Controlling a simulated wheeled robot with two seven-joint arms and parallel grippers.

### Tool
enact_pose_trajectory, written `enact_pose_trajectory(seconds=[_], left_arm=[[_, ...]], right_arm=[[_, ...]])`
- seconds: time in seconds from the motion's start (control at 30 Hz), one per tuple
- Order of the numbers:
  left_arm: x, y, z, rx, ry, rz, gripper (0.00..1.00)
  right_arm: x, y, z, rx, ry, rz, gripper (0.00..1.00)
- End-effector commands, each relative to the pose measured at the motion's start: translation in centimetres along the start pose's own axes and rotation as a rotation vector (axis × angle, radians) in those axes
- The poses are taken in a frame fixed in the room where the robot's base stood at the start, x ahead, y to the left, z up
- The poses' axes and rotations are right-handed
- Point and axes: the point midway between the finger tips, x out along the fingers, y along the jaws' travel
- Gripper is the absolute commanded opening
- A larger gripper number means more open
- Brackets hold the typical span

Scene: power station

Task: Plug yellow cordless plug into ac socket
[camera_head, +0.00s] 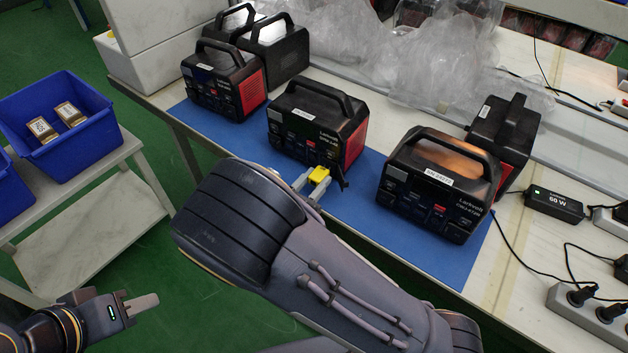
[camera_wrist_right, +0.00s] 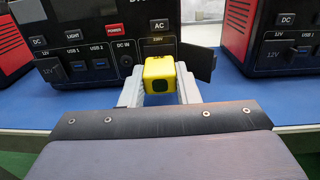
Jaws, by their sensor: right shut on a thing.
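The yellow cordless plug (camera_head: 319,175) is held between the fingers of my right gripper (camera_head: 312,187), in front of the middle power station (camera_head: 303,119). In the right wrist view the plug (camera_wrist_right: 160,77) sits between both grey fingers, directly below the AC label (camera_wrist_right: 158,24) of the power station. A dark socket flap (camera_wrist_right: 197,60) stands open just right of the plug. The plug hides the AC socket; I cannot tell whether it is touching or inserted. My left gripper (camera_head: 142,304) is at the lower left, away from the table; its finger gap is not clear.
Other power stations stand left (camera_head: 222,80) and right (camera_head: 437,187) on the blue mat (camera_head: 352,215). Plastic wrap (camera_head: 440,60) lies behind. A power strip (camera_head: 590,318) and a 60 W adapter (camera_head: 553,203) are at right. A blue bin (camera_head: 58,125) with boxes stands left.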

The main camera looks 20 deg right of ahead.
Motion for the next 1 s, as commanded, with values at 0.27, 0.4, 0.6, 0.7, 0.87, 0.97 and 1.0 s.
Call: enact_pose_trajectory(seconds=[0.27,0.4,0.6,0.7,0.87,0.97,1.0], left_arm=[[-0.2,0.1,-0.1,0.0,0.0,0.0,0.33],[-0.2,0.1,-0.1,0.0,0.0,0.0,0.33],[-0.2,0.1,-0.1,0.0,0.0,0.0,0.33],[-0.2,0.1,-0.1,0.0,0.0,0.0,0.33],[-0.3,0.1,-0.1,0.0,0.0,0.0,0.33],[-0.3,0.1,-0.2,0.0,0.0,0.0,0.33],[-0.3,0.2,-0.2,0.0,0.0,0.0,0.33]], right_arm=[[0.0,0.0,0.0,0.0,0.0,0.0,0.05],[0.0,0.0,0.0,0.0,0.0,0.0,0.05],[0.0,0.0,0.0,0.0,0.0,0.0,0.05],[0.2,0.0,0.1,0.0,0.0,-0.001,0.05],[0.6,0.0,0.1,0.0,0.0,-0.001,0.05],[0.9,0.0,0.1,-0.001,0.0,0.0,0.05],[1.0,0.0,0.0,-0.001,0.0,0.0,0.05]])
